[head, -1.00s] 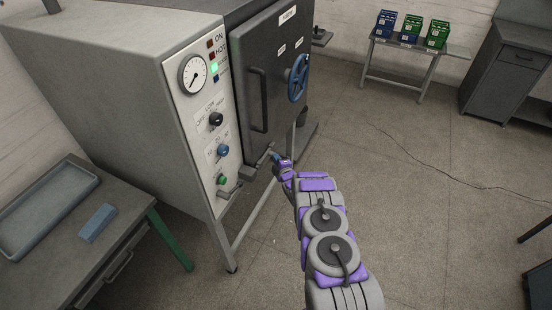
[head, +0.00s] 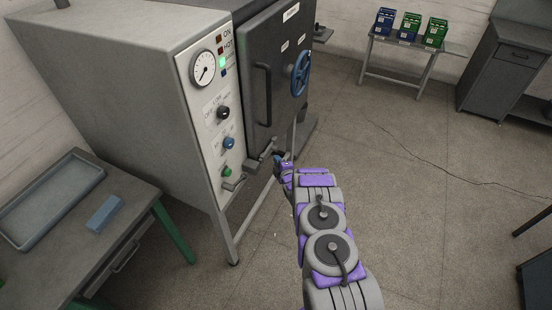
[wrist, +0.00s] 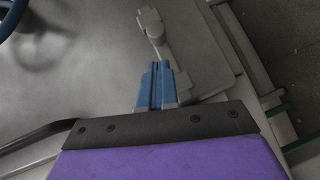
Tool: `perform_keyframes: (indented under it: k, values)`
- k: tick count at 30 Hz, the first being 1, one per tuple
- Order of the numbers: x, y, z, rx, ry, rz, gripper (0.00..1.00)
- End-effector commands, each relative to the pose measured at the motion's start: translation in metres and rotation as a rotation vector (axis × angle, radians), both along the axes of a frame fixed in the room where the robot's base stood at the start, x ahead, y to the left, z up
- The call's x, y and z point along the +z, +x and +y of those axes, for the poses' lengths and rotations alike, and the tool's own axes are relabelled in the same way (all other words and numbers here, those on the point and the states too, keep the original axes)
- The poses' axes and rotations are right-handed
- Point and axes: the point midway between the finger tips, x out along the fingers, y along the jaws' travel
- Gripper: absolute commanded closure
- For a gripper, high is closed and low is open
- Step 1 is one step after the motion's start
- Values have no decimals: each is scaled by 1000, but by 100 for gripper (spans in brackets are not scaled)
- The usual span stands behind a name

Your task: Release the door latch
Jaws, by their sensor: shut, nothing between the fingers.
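The grey cabinet's dark door (head: 280,60) looks closed. A small grey latch lever (head: 268,150) sits at the door's lower edge, just left of my gripper. In the wrist view, the latch lever (wrist: 153,28) lies just beyond my fingertips, with a pale knob at its far end. My gripper (head: 278,158) is shut and empty, its blue fingers (wrist: 156,72) together and pointing at the lever. I cannot tell whether they touch it. My arm partly hides the fingers in the head view.
The door has a vertical bar handle (head: 263,95) and a blue handwheel (head: 300,73). The control panel (head: 213,110) shows a lit green lamp. A bench with a tray (head: 48,205) and blue block (head: 103,214) stands left.

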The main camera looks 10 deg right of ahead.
Motion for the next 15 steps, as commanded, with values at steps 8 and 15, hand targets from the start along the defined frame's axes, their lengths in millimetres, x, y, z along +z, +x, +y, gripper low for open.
perform_keyframes:
  k: [8,15]
  values:
    - [10,-36,-7,-3,3,0,100]
    - [14,-63,-11,-1,3,0,100]
